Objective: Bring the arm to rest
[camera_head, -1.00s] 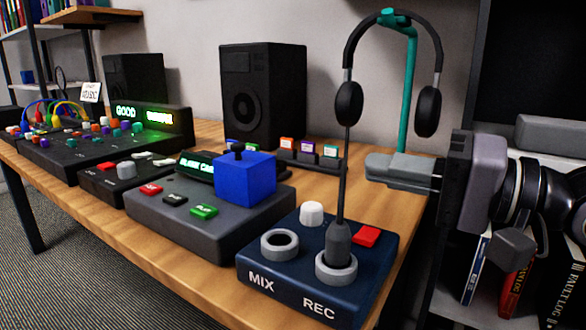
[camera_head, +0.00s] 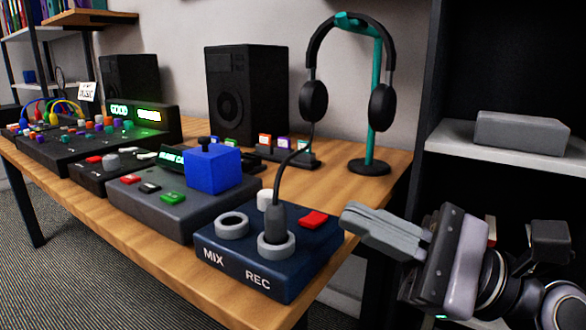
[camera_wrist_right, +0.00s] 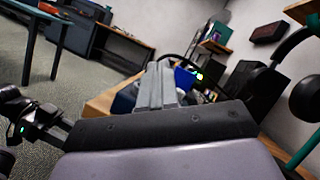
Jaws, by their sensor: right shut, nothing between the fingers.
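My right gripper (camera_head: 352,218) is shut and empty, just off the right end of the table in the head view. Its fingers point left toward the navy MIX/REC box (camera_head: 300,262) and appear close to its right side; I cannot tell whether they touch it. In the right wrist view the closed fingers (camera_wrist_right: 157,82) show in the middle. A dark cable plug (camera_head: 276,220) stands upright in the REC socket, with its cable (camera_head: 285,168) running up to the headphones (camera_head: 313,100) on a teal stand (camera_head: 375,120). My left gripper is not in view.
A wooden table (camera_head: 130,245) holds a grey box with a blue cube (camera_head: 213,170), black speakers (camera_head: 246,95) and mixer gear (camera_head: 60,150). A dark shelf unit with a grey box (camera_head: 522,132) stands at the right. Open carpeted floor lies at the front left.

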